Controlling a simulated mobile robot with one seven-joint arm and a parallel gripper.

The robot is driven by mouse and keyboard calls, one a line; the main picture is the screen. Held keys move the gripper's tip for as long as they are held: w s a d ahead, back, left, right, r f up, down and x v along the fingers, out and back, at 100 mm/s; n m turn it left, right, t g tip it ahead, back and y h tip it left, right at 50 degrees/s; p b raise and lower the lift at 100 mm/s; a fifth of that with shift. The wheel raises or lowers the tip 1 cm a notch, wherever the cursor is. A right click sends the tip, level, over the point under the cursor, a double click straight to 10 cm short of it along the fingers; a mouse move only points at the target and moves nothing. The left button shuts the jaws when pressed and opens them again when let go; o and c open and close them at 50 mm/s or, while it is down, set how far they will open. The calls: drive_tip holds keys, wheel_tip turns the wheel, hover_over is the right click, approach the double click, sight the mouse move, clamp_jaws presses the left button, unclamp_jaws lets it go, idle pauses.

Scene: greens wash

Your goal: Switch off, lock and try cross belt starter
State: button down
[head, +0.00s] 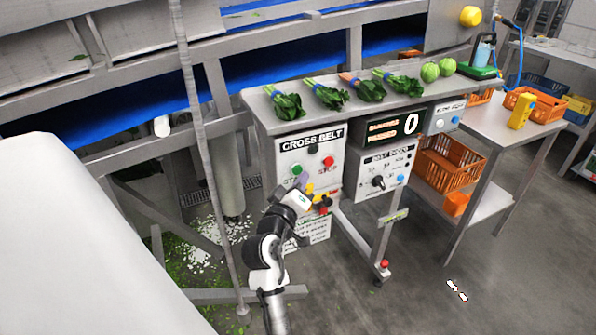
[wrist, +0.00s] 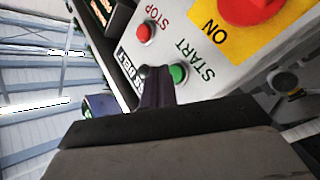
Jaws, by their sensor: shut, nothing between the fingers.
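The cross belt starter box (head: 311,152) is a pale panel hung under the bench, with a green START button (head: 296,169) and a red STOP button (head: 328,161). In the wrist view, the red switch handle (wrist: 250,8) sits on a yellow plate beside the word ON; its pointing is cut off. My gripper (head: 304,186) is in front of the box's lower part. In the wrist view its dark fingers (wrist: 157,88) are together and empty, close to the green button (wrist: 178,73). I cannot tell whether they touch it. The red STOP button (wrist: 145,32) is clear of them.
Several leafy bunches lie on the bench top (head: 262,110). A belt speed box (head: 384,176) hangs right of the starter. An orange crate (head: 450,160) stands on the side table's lower shelf.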

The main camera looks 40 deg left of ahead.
drive_tip(key=shift+w+a, duration=0.1)
drive_tip(key=shift+a, duration=0.05)
drive_tip(key=shift+w+a, duration=0.1)
drive_tip(key=shift+a, duration=0.1)
drive_tip(key=shift+w+a, duration=0.1)
drive_tip(key=shift+a, duration=0.35)
idle(0.5)
drive_tip(key=shift+d, duration=0.15)
idle(0.3)
drive_tip(key=shift+s+d, duration=0.3)
drive_tip(key=shift+d, duration=0.4)
drive_tip(key=d, duration=0.1)
drive_tip(key=s+d, duration=0.1)
drive_tip(key=d, duration=0.1)
drive_tip(key=s+d, duration=0.1)
drive_tip(key=shift+d, duration=0.3)
idle(0.6)
